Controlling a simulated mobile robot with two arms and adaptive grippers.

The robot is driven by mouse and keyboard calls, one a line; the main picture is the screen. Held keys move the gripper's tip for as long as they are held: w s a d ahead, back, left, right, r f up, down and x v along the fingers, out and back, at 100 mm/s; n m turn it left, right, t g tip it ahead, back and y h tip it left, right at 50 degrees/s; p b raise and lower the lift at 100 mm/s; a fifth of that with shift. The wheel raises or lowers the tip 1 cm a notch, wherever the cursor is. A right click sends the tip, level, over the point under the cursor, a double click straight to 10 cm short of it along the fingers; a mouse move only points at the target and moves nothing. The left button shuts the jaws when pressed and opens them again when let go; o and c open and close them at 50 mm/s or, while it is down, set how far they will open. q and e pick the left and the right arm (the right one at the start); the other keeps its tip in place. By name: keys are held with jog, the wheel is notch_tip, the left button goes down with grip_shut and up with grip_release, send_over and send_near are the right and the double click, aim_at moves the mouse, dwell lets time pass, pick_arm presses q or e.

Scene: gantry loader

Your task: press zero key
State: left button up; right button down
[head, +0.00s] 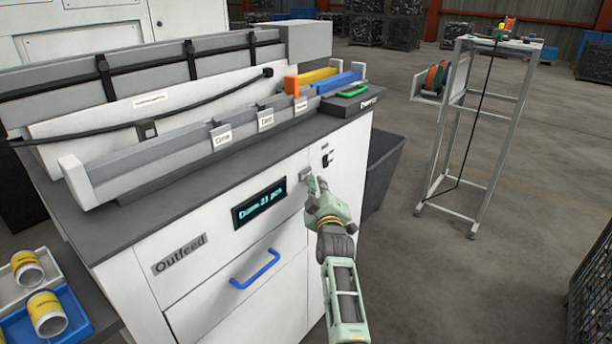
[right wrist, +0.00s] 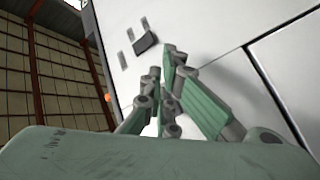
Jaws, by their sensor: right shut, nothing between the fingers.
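My right gripper (head: 315,184) is shut and empty, its fingertips close to the white front panel, just right of the display (head: 259,203). It also shows in the right wrist view (right wrist: 163,62), pointing at the white panel. A small grey key-like plate (head: 306,173) sits beside the fingertips; I cannot read its marking or tell whether they touch it. A black switch-like part (head: 327,159) is above and to the right. A dark block (right wrist: 145,43) shows on the panel in the right wrist view, ahead of the fingers. My left gripper is not in view.
The white cabinet (head: 215,275) has a blue drawer handle (head: 254,269) below the display. A dark bin (head: 384,170) stands at its right side. Yellow-banded cylinders (head: 46,312) sit in trays at lower left. A metal stand (head: 484,125) is farther right, with open floor between.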

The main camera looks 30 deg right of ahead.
jog(key=shift+w+a, duration=0.15)
jog(key=shift+w, duration=0.2)
dwell(0.6)
jog(key=shift+r, duration=0.1)
jog(key=shift+s+d+p, duration=0.25)
jog(key=shift+s+p, duration=0.3)
jog(key=shift+s, duration=0.2)
jog(key=s+p, duration=0.1)
jog(key=s+d+p, duration=0.1)
jog(key=s, duration=0.1)
jog(key=s+d+p, duration=0.1)
jog(key=shift+s, duration=0.3)
dwell(0.8)
